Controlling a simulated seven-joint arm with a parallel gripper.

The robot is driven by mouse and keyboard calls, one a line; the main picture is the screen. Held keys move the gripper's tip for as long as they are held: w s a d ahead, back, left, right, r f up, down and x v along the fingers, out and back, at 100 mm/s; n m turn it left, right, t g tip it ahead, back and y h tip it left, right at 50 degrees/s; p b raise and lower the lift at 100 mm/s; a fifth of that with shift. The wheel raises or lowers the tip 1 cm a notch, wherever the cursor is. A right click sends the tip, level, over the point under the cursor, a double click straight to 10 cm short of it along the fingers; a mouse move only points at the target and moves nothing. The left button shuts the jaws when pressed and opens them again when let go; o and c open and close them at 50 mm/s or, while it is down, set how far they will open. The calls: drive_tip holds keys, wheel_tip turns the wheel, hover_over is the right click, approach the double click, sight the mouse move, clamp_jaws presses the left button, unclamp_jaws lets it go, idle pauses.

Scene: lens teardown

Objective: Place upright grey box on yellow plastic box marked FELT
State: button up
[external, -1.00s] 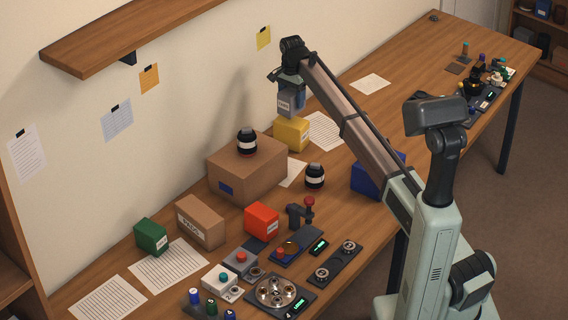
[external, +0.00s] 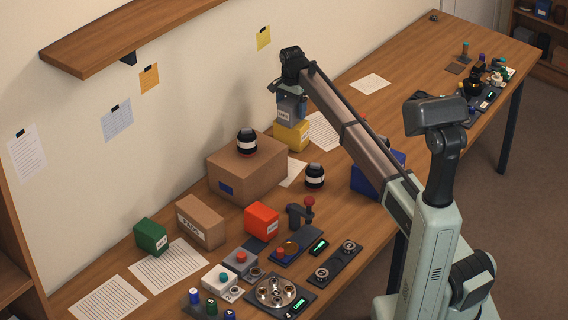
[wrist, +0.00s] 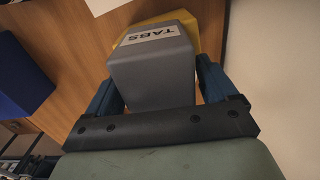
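The grey box (external: 289,111), with a label reading TABS in the wrist view (wrist: 152,75), is upright between the blue fingers of my gripper (wrist: 158,85). The fingers lie along its two sides and appear shut on it. The yellow box (external: 291,136) stands on the table directly below, with part of a label showing. The grey box is at its top; I cannot tell whether it bears fully on it. In the wrist view the yellow box (wrist: 187,20) shows only at its far edges, mostly hidden behind the grey box.
A large cardboard box (external: 247,170) with a black-and-white lens part (external: 247,142) on top stands to the left. Another lens part (external: 314,176) is in front. A blue bin (external: 372,179) is partly behind my arm. Paper (external: 326,131) lies beside the yellow box. The wall is close behind.

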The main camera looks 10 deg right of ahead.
drive_tip(key=shift+o, duration=0.5)
wheel_tip(320, 180, up, 12)
drive_tip(key=shift+r, duration=0.15)
idle(0.4)
